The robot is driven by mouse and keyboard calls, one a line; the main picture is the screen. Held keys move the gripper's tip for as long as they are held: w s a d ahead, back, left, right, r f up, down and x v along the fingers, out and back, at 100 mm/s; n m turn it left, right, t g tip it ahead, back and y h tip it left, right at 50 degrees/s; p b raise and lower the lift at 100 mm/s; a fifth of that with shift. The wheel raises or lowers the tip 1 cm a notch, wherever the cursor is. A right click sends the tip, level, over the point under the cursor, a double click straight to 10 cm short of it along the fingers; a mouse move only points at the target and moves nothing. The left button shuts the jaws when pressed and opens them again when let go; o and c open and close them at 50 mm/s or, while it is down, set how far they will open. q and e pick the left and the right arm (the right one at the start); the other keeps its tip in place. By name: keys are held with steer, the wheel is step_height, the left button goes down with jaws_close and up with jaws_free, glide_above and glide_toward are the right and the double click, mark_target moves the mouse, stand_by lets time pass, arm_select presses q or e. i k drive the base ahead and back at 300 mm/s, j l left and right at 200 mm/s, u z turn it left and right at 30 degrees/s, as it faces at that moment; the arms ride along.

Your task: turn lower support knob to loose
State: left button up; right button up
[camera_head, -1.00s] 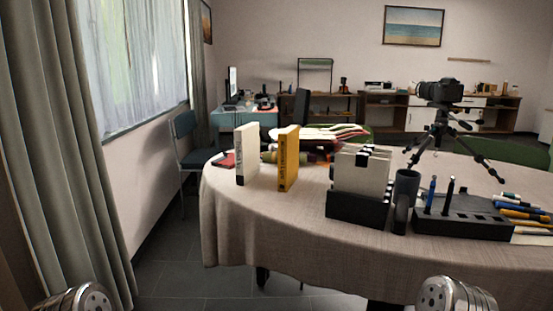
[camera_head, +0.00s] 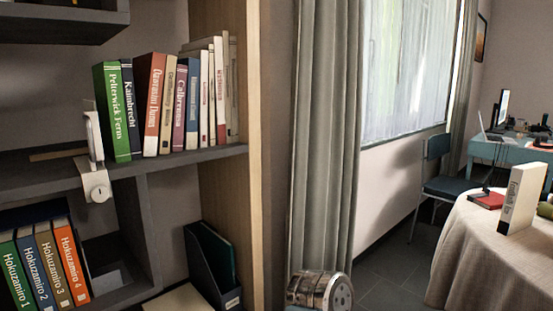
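A white support (camera_head: 93,140) stands on the middle shelf at the left, against the left end of a row of books. Below it, a white clamp plate with a small round knob (camera_head: 99,192) hangs over the shelf's front edge. I cannot tell from this view whether the knob is tight or loose. No second such knob is in view. The tripod is out of view. Neither gripper is in view; only a metal part of my own arm shows at the bottom edge.
The shelf (camera_head: 190,160) holds several upright books (camera_head: 152,103). A lower compartment holds numbered volumes (camera_head: 45,265), with a dark file holder (camera_head: 212,265) to the right. A grey curtain (camera_head: 325,130) hangs beside the bookcase. The round table (camera_head: 470,260) and a blue chair (camera_head: 445,180) are at the right.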

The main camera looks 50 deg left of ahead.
mark_target(99, 194)
steer(key=u, duration=2.7)
